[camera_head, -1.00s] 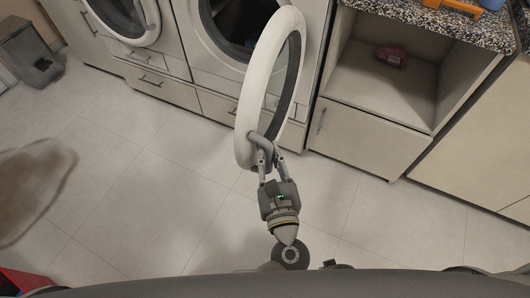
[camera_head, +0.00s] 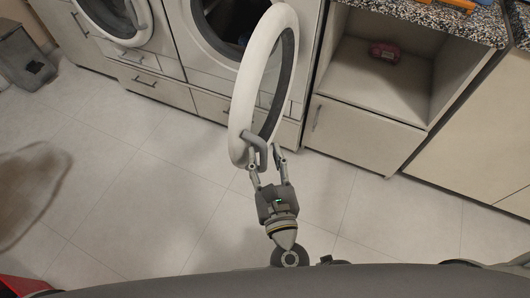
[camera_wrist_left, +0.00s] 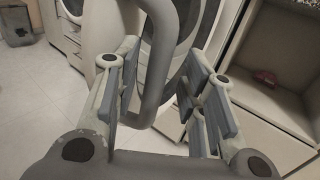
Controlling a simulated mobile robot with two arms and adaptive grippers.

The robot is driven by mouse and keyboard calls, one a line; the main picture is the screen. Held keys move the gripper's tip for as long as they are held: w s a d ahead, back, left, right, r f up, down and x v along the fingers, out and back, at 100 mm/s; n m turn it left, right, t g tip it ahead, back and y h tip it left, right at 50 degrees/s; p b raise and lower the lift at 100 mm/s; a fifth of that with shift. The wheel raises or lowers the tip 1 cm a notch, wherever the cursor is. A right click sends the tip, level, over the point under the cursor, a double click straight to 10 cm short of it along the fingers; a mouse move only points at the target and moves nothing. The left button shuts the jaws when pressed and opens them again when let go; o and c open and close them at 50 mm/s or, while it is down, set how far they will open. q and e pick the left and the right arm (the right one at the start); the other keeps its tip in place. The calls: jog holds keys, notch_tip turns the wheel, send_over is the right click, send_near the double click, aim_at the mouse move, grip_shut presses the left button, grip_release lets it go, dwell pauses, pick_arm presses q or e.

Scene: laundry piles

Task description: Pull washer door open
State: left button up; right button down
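The washer door (camera_head: 236,104), a white ring with a dark inner rim, stands swung wide open, away from the washer (camera_head: 186,45). Its grey handle (camera_head: 256,141) is on the ring's near lower edge. My left gripper (camera_head: 267,167) is at the handle with its fingers spread. In the left wrist view, the handle (camera_wrist_left: 158,70) runs between the two open fingers of the left gripper (camera_wrist_left: 160,95), with a gap on either side. My right gripper is out of view.
A second front-loading machine (camera_head: 148,27) stands at the left with its door shut. An open cabinet (camera_head: 385,95) holding a pink item (camera_head: 385,52) is at the right. A brown blurred shape (camera_head: 30,190) is at the left. The tiled floor (camera_head: 150,210) between is clear.

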pick_arm(q)
jog(key=s, duration=0.6)
jog(key=shift+s+d, duration=0.15)
jog(key=shift+d, duration=0.25)
